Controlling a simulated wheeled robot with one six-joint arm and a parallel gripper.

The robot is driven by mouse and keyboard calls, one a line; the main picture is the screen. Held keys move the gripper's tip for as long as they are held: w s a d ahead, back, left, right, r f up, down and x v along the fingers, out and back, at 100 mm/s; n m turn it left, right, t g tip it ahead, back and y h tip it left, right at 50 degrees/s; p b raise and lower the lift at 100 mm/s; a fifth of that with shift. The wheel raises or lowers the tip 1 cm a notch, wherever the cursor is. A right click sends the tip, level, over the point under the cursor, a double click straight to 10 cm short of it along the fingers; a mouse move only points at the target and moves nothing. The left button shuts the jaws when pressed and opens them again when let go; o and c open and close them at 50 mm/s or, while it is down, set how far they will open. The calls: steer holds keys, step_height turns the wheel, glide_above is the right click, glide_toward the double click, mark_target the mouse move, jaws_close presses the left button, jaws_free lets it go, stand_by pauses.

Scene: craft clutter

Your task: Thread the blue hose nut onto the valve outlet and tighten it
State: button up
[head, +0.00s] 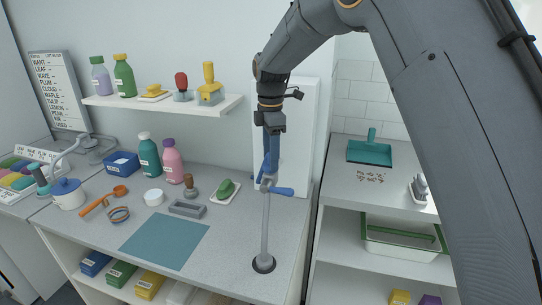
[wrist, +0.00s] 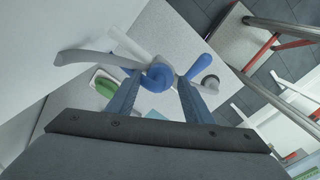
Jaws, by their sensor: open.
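The valve stands at the top of a slim grey post (head: 265,225) that rises from a dark round base on the counter. A blue lever (head: 283,191) sticks out to its right and also shows in the wrist view (wrist: 201,65). My gripper (head: 268,176) points down over the post top. In the wrist view its open blue fingers (wrist: 160,80) stand on either side of a round blue piece, apparently the hose nut (wrist: 158,77). I cannot tell whether they touch it. A pale grey arm (wrist: 85,57) extends left from there. The outlet threads are hidden.
The counter holds a teal mat (head: 165,240), a grey tray (head: 187,208), a green item on a white dish (head: 225,191), and bottles behind. A wall shelf (head: 165,103) is left of my arm. A side unit with a teal dustpan (head: 370,152) stands right.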

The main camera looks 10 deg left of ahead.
steer(key=o, duration=0.6)
steer(key=shift+c, duration=0.2)
step_height(320, 180, up, 7)
steer(key=b, duration=0.2)
steer(key=shift+r+b, duration=0.1)
steer(key=shift+b, duration=0.25)
steer(key=shift+d+r, duration=0.15)
steer(key=shift+r, duration=0.1)
steer(key=s+d+f+m, duration=0.2)
steer(key=d+f+m, duration=0.1)
steer(key=d, duration=0.3)
steer(key=s+d+f+m, duration=0.2)
steer(key=d+f+m, duration=0.1)
steer(key=d+m, duration=0.15)
steer(key=s+d+f+m, duration=0.4)
steer(key=s+d+m, duration=0.1)
steer(key=s+d, duration=0.1)
steer(key=s+d+f+m+t+b, duration=0.1)
steer(key=s+d+f+m, duration=0.4)
steer(key=s+d, duration=0.2)
steer(key=s+d+f+m+b, duration=0.1)
steer(key=s+d+f+m, duration=0.3)
steer(key=s, duration=0.5)
steer(key=shift+d+f+m, duration=0.2)
steer(key=shift+d+m, duration=0.45)
steer(key=shift+d, duration=0.6)
